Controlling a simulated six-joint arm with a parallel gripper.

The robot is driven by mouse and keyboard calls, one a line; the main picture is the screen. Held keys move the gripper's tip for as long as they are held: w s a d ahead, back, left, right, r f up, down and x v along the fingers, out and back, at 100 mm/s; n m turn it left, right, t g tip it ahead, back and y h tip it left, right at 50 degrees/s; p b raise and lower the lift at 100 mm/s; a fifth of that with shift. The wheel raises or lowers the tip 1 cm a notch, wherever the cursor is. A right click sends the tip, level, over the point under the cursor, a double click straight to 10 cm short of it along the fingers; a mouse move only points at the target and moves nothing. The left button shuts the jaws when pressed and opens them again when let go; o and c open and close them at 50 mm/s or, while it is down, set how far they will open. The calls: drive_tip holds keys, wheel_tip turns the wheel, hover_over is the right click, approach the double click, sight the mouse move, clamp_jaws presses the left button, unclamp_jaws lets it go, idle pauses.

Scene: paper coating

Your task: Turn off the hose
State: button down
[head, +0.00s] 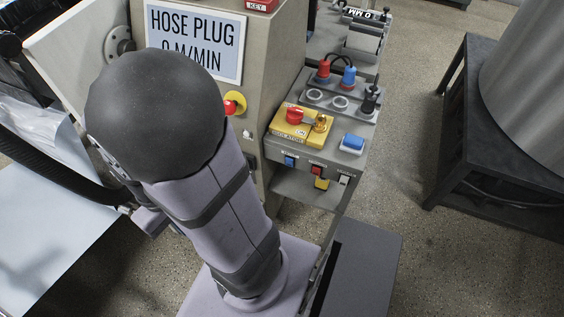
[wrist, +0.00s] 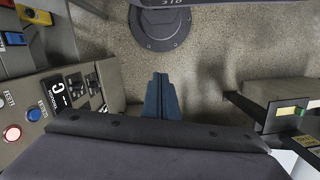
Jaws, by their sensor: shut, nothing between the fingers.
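A sign reading "HOSE PLUG 0 M/MIN" (head: 196,40) is on the grey cabinet in the head view, partly hidden by my arm. A black ribbed hose (head: 58,172) runs at the left. A red plug (head: 322,72) and a blue plug (head: 348,77) with dark leads stand on the console. I cannot tell which control belongs to the hose. In the wrist view my gripper (wrist: 161,97) is shut and empty, over the floor. A panel with a lit red button (wrist: 12,133), a blue button (wrist: 34,114) and black switches (wrist: 95,84) is left of it, apart.
The console has a yellow box (head: 300,134) with a red knob (head: 295,115), and a blue button (head: 353,141). Several switches sit below. A red stop button (head: 234,104) is on the cabinet. A dark stand (head: 490,150) is at the right, with open floor between.

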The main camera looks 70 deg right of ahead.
drive_tip(key=w+d+f+m+t, duration=0.2)
drive_tip(key=w+d+f+m, duration=0.25)
drive_tip(key=m, duration=0.45)
drive_tip(key=w+d+f+m+t, duration=0.2)
drive_tip(key=w+d+f+m, duration=0.15)
drive_tip(key=d+m, duration=0.45)
drive_tip(key=s+d+r+m+g+h, duration=0.2)
drive_tip(key=s+d+m+g+h, duration=0.1)
drive_tip(key=s+d+m, duration=0.2)
drive_tip(key=s+d+r+m+g+h, duration=0.2)
drive_tip(key=s+d+m+g+h, duration=0.1)
drive_tip(key=s+m, duration=0.6)
drive_tip(key=shift+s+d+r+m+g+p, duration=0.15)
drive_tip(key=shift+d+m+g+p, duration=0.15)
drive_tip(key=shift+d+m+g, duration=0.55)
drive_tip(key=shift+d+n, duration=0.25)
drive_tip(key=shift+n, duration=0.1)
